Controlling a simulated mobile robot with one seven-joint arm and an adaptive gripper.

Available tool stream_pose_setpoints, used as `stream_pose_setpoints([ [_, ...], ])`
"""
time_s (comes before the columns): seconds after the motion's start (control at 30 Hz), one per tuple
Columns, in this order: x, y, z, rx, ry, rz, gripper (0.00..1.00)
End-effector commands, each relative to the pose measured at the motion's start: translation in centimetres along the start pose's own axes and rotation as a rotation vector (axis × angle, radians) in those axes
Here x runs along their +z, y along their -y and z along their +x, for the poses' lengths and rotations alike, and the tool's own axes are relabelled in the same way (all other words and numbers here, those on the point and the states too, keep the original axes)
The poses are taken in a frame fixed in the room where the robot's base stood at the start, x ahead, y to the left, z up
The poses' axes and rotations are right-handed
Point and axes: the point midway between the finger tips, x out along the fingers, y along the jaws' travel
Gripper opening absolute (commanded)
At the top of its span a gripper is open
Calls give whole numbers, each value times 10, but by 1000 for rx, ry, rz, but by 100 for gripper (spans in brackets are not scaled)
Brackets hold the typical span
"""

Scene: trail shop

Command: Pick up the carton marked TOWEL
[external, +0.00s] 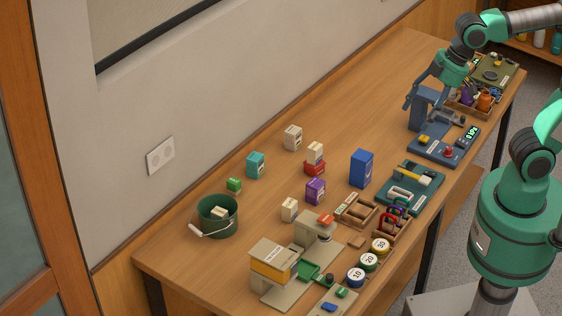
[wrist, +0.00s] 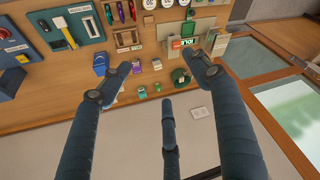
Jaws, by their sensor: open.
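Several small cartons stand on the wooden table in the external view: a teal one (external: 255,166), a pale one (external: 292,138), a pale one (external: 315,152) on top of a red one (external: 314,168), a purple one (external: 315,191) and a small cream one (external: 289,210). A taller blue one (external: 361,169) stands to their right. Their lettering is too small to read, so I cannot tell which is marked TOWEL. My gripper (external: 424,98) is open and empty, up and right of the cartons. Its spread fingers (wrist: 165,78) also show in the wrist view.
A green bucket (external: 217,219) stands at the table's left end, with a small green box (external: 234,185) near it. A beige machine (external: 272,266), a divided wooden tray (external: 357,213) and a teal tool tray (external: 412,190) line the front. A blue-grey device (external: 443,142) stands below my gripper.

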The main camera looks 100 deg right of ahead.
Motion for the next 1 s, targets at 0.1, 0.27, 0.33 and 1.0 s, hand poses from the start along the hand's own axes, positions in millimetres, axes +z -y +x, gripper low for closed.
stream_pose_setpoints([
  [0.1, -28, -14, 6, 13, 23, 30, 62],
  [0.27, -61, -33, 17, 28, 49, 68, 62],
  [0.33, -74, -43, 23, 34, 61, 84, 62],
  [1.0, -184, -160, 106, 85, 170, 246, 62],
])
